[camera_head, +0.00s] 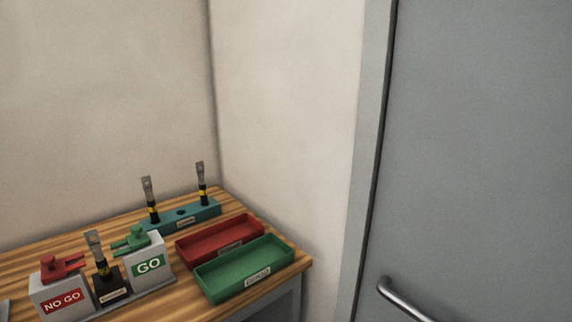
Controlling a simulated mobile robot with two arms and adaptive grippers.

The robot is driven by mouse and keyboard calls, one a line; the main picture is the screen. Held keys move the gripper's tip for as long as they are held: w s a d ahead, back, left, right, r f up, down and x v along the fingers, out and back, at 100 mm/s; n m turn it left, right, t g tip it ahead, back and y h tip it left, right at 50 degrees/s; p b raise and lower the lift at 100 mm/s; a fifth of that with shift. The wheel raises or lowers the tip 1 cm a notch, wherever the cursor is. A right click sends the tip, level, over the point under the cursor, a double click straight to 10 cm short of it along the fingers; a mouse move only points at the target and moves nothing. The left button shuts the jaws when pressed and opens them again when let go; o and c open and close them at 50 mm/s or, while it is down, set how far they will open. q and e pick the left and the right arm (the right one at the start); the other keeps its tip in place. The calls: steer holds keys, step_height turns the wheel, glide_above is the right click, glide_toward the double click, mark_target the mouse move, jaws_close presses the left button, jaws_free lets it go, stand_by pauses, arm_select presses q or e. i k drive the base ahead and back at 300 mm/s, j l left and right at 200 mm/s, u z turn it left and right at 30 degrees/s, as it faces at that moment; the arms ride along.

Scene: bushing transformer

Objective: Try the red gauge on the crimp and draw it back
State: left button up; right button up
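The red gauge (60,269) rests on top of a grey block labelled NO GO (62,301) at the front left of the wooden table. A crimped lug with a flat metal tongue (95,247) stands upright in a small black holder (110,288), just right of the NO GO block. A green gauge (133,240) rests on a grey block labelled GO (149,265) to the right of that holder. The red gauge and the crimp are apart. Neither of my grippers is in view.
Two more crimped lugs (149,195) (201,180) stand in a teal rack (180,217) at the back, with an empty hole between them. A red tray (219,236) and a green tray (244,267), both empty, lie at the right. A grey door with a handle (405,301) is beyond.

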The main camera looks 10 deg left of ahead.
mark_target(52, 270)
steer(key=u, duration=1.3)
